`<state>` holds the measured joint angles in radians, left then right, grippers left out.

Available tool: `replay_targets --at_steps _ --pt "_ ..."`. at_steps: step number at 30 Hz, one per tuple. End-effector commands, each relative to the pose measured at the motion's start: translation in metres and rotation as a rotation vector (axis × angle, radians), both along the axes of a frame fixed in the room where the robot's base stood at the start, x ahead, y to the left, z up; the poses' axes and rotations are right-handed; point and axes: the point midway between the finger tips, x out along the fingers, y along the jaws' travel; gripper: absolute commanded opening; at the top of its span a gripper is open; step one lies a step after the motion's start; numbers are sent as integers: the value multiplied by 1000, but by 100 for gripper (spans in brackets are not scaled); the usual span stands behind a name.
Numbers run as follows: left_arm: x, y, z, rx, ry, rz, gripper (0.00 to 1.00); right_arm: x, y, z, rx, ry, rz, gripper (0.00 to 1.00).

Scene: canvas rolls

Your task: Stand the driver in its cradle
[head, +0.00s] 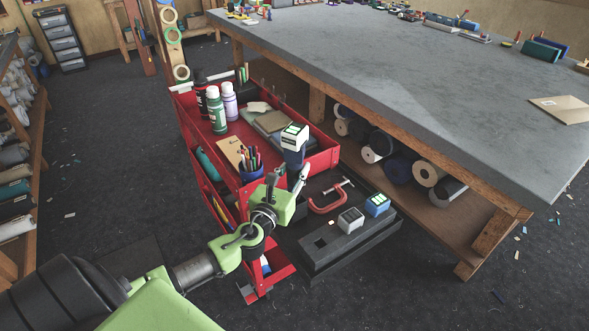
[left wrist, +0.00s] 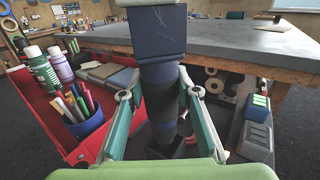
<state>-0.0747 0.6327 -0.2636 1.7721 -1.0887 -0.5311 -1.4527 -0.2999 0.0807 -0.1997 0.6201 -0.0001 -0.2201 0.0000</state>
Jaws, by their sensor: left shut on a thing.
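The driver (head: 293,157) has a dark blue body and a pale top with green and dark markings. My left gripper (head: 288,180) is shut on it and holds it roughly upright, top end up. In the left wrist view the driver (left wrist: 159,40) stands between the two fingers of the gripper (left wrist: 162,98), which hold its dark lower part. The cradle (head: 325,262) is a long dark block on the right side of the red cart, below the driver. It has an empty square opening near its left end. The driver's lower end is partly hidden by my gripper. My right gripper is not in view.
The red cart (head: 318,163) holds bottles and a pen cup (head: 251,170). The large table (head: 400,90) stands close on the right.

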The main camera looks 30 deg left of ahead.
Motion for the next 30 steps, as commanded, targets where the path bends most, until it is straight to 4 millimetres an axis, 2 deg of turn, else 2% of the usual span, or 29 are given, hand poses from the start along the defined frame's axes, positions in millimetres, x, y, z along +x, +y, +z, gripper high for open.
replay_targets --at_steps 30 --pt "1 0 -15 1 -7 1 4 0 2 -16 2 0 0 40"
